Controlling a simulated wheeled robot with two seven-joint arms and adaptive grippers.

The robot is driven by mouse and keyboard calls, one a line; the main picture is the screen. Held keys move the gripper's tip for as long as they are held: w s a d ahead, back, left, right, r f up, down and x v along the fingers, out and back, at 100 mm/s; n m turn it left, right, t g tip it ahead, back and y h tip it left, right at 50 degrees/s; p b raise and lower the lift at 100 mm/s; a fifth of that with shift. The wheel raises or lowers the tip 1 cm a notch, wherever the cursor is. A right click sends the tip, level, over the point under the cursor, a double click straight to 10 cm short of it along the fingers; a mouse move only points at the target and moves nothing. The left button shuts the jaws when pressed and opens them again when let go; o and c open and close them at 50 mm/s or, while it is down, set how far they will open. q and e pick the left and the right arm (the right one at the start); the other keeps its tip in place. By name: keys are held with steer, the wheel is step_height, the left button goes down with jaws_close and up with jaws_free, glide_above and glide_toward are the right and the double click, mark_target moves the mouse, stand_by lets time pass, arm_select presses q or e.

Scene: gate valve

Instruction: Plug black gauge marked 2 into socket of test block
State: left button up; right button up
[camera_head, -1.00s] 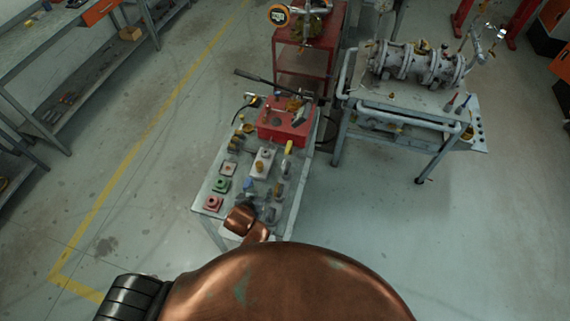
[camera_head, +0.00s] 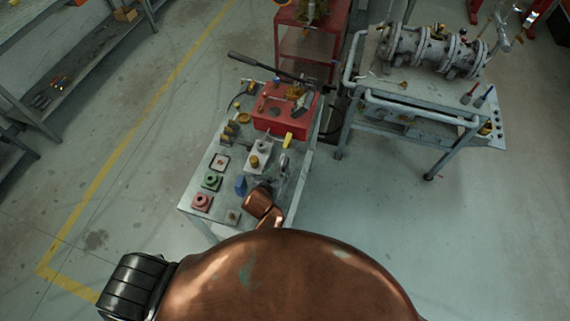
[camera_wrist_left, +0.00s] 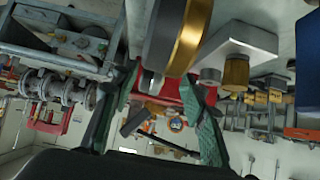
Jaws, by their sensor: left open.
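My left gripper (camera_head: 266,188) is low over the near part of the grey table, mostly hidden behind my copper wrist. In the left wrist view its green fingers (camera_wrist_left: 160,84) are spread apart. A dark round body with a gold band (camera_wrist_left: 180,38), seen edge-on, is close by at the upper end of the gap between them; it looks like a gauge, but no mark shows. A grey block with a gold fitting (camera_wrist_left: 240,46) is beside it, seemingly the grey block (camera_head: 259,154) on the table. I cannot tell which thing is the test block's socket. My right gripper is not in view.
The table (camera_head: 190,208) holds a red box (camera_head: 285,108) with a long dark lever, a green block (camera_head: 212,181), a red block (camera_head: 202,202) and a blue piece (camera_head: 241,185). A valve assembly (camera_head: 430,48) stands on a bench at right. Open floor lies right of the table.

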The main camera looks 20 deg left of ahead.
arm_select(q)
steer(key=x, duration=0.4)
steer(key=d+x, duration=0.1)
steer(key=x, duration=0.1)
steer(key=shift+w+f, duration=0.15)
steer(key=shift+w, duration=0.2)
steer(key=shift+c, duration=0.3)
jaws_close()
